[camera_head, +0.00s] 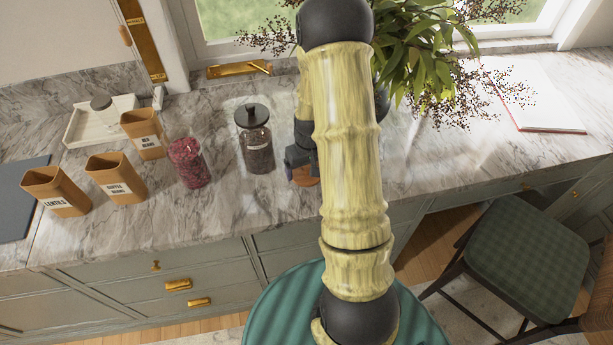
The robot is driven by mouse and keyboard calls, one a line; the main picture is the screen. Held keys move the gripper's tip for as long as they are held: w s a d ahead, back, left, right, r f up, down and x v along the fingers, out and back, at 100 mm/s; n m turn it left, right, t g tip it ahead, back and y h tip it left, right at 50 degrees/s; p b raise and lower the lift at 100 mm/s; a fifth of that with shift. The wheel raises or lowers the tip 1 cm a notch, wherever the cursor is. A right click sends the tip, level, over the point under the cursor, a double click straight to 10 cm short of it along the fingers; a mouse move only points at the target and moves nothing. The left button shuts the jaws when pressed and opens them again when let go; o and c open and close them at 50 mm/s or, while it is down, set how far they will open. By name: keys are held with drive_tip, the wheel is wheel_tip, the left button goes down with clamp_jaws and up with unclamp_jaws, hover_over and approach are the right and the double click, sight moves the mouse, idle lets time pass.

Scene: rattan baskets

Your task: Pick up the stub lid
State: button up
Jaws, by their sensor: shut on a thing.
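My gripper (297,157) is low over the marble counter, just right of the dark-lidded glass jar. It is shut on a small orange-brown piece, which I take to be the stub lid (306,177). Only part of that lid shows below the fingers; my arm hides its right side. I cannot tell whether the lid touches the counter or is just above it.
The glass jar (257,150) stands close left of my gripper. An open jar of red bits (188,164) and orange canisters (117,183) stand further left, near a marble tray (76,128). A leafy plant (420,60) is behind my arm; an open book (540,97) lies right.

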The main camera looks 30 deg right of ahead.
sight(306, 167)
wheel_tip(306, 167, up, 5)
drive_tip(key=shift+r+b, duration=0.15)
drive_tip(key=shift+b, duration=0.3)
idle(0.5)
